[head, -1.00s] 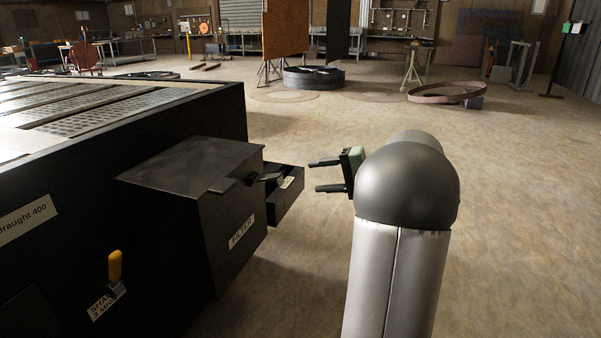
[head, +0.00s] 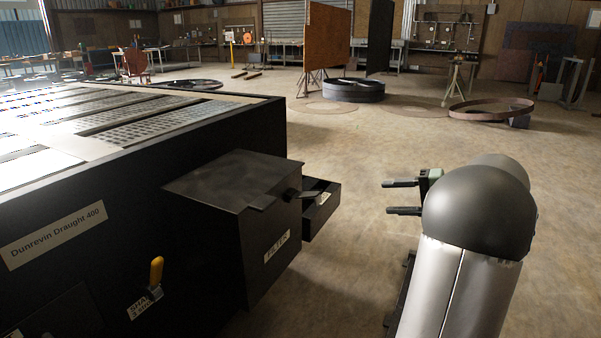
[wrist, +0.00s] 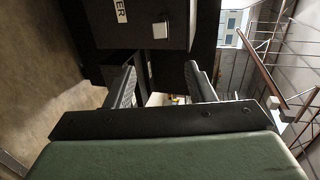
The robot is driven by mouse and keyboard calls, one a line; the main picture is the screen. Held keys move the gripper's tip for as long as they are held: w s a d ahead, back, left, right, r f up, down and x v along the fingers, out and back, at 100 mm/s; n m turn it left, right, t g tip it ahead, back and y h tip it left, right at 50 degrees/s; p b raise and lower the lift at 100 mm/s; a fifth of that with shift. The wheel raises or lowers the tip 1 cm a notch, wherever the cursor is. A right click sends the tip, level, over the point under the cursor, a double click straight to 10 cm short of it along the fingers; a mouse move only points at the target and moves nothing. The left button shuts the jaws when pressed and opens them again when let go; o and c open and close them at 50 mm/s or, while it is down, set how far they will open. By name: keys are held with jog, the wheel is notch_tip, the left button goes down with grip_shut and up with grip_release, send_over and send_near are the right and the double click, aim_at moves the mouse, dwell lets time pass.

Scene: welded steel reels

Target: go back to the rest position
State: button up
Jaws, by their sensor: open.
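My gripper (head: 401,197) is open and empty, to the right of the black filter box. Its two fingers point left toward the box, with a clear gap between them and the drawer. In the wrist view my gripper (wrist: 160,88) shows both fingers apart with nothing between them. The black filter box (head: 235,190) is fixed to the side of the large black draught table (head: 110,200). A small black drawer (head: 321,212) stands out from the box's right side, with a label on it and a dark handle-like part beside it.
A yellow-handled lever (head: 156,270) is on the table's front side at lower left. Open floor (head: 370,150) lies behind and around my gripper. Farther back are an orange panel (head: 328,38), a dark steel reel (head: 353,89) and a rusty ring (head: 491,109).

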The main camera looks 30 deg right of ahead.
jog(key=a+r+n+g+p, duration=0.1)
jog(key=a+r+g+p, duration=0.2)
jog(key=a+p, duration=0.35)
jog(key=s+a+r+n+g+p, duration=0.1)
jog(key=a+r+g+p, duration=0.25)
jog(key=a, duration=0.55)
jog(key=a+r+n+g+p, duration=0.1)
jog(key=a+r+g+p, duration=0.1)
jog(key=a+p, duration=0.5)
jog(key=s+a+r+n+g+h+p, duration=0.2)
jog(key=s+a+r+n+h+p, duration=0.2)
jog(key=s+a+p, duration=0.35)
jog(key=s+a+r+n+g+h+p, duration=0.2)
jog(key=s+a+r+n+h+p, duration=0.2)
jog(key=s+a+p, duration=0.4)
jog(key=d+f+b, duration=0.3)
jog(key=f+b, duration=0.1)
jog(key=f, duration=0.2)
jog(key=shift+w+f, duration=0.3)
jog(key=shift+f, duration=0.05)
jog(key=shift+d, duration=0.1)
jog(key=shift+o, duration=0.3)
